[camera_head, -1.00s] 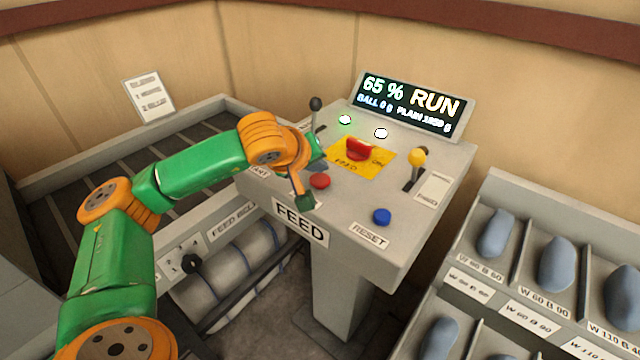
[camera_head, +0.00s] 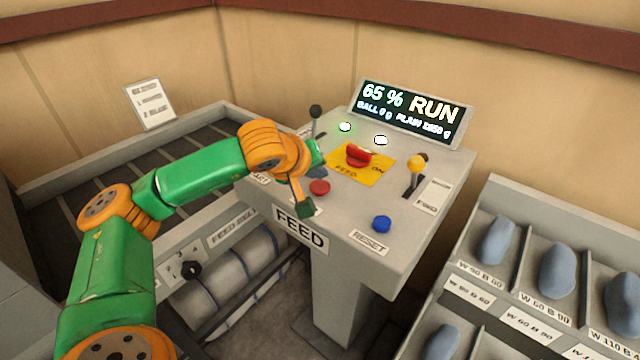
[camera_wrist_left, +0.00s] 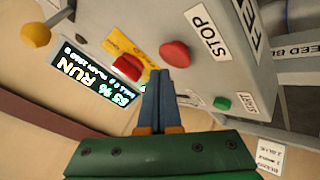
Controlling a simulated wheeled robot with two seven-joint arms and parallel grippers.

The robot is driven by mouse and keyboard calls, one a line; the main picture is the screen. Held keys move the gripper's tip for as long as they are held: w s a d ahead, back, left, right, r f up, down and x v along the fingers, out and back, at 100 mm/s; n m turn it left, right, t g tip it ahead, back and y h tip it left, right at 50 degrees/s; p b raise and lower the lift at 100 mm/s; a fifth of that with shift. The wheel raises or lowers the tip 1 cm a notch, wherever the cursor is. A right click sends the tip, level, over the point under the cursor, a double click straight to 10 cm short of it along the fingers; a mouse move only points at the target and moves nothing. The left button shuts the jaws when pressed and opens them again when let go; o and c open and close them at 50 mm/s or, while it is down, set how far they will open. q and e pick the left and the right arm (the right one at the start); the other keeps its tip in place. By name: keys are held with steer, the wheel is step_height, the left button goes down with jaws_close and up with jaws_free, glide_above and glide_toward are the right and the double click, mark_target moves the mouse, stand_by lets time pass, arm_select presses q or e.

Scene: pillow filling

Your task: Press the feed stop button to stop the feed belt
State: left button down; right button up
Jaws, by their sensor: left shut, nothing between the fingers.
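The red feed stop button (camera_head: 319,187) is on the sloped top of the grey feed console (camera_head: 400,245). In the left wrist view the red button (camera_wrist_left: 174,54), with a STOP label beside it, lies just beyond the fingertips. My left gripper (camera_head: 318,172) is over the console's left part, close to the button. In the left wrist view its blue fingers (camera_wrist_left: 158,76) are shut with nothing between them. A small gap seems to remain, but contact is hard to judge. The display (camera_head: 412,108) reads 65 % RUN. My right gripper is not in view.
A red switch (camera_head: 357,155) on a yellow plate, a blue reset button (camera_head: 382,223), a yellow-knobbed lever (camera_head: 417,160) and a black-knobbed lever (camera_head: 316,111) share the console. The green start button (camera_wrist_left: 222,103) is beside the fingers. A bin rack (camera_head: 487,270) stands at right.

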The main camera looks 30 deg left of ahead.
mark_target(319, 189)
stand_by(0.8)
arm_select(q)
steer(key=shift+f+b, duration=0.45)
steer(key=shift+b, duration=0.05)
steer(key=shift+f+b, duration=0.5)
steer(key=shift+b, duration=0.05)
stand_by(0.5)
stand_by(0.3)
steer(key=shift+r+p, duration=0.75)
steer(key=shift+r, duration=0.2)
steer(key=shift+r, duration=0.1)
step_height(319, 189, up, 5)
steer(key=p, duration=0.4)
